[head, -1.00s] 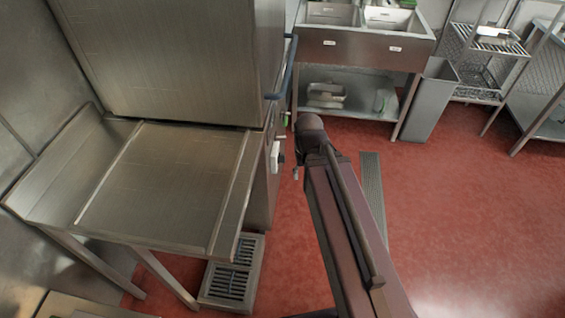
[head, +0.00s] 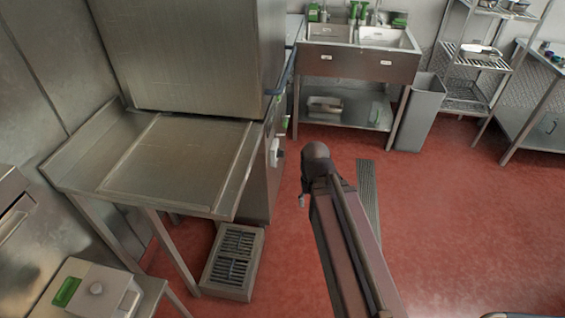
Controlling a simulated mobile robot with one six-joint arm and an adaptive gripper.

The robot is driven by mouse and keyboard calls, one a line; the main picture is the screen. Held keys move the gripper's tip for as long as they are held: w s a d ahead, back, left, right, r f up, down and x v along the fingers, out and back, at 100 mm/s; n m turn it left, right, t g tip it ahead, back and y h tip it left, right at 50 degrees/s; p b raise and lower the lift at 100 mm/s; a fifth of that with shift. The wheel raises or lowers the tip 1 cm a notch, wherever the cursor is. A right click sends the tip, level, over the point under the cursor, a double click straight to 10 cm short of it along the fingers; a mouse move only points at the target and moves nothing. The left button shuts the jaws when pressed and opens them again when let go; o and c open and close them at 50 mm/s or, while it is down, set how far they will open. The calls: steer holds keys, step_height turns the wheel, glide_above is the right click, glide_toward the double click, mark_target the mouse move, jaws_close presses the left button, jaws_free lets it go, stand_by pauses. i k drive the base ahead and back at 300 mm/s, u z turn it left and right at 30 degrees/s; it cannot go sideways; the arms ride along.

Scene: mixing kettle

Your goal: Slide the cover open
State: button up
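No mixing kettle and no cover that I can identify as the task's show in the head view. The large steel box with a blue handle bar, a hood-type machine (head: 185,55), stands at the upper left and its body is down. My arm reaches up through the middle of the head view and ends in a rounded dark joint. My gripper cannot be made out; no fingers show.
A steel side table (head: 180,160) adjoins the machine, with a floor drain grate (head: 233,262) beside it. A sink unit (head: 358,62), a grey bin (head: 419,110) and a wire rack (head: 466,95) stand at the back. A small white-grey device (head: 96,288) sits lower left. Red floor at right is clear.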

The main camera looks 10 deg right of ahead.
mark_target(224, 58)
steer(key=u, duration=0.45)
steer(key=k, duration=0.15)
steer(key=z, duration=1.1)
steer(key=i, duration=1.25)
steer(key=u, duration=0.85)
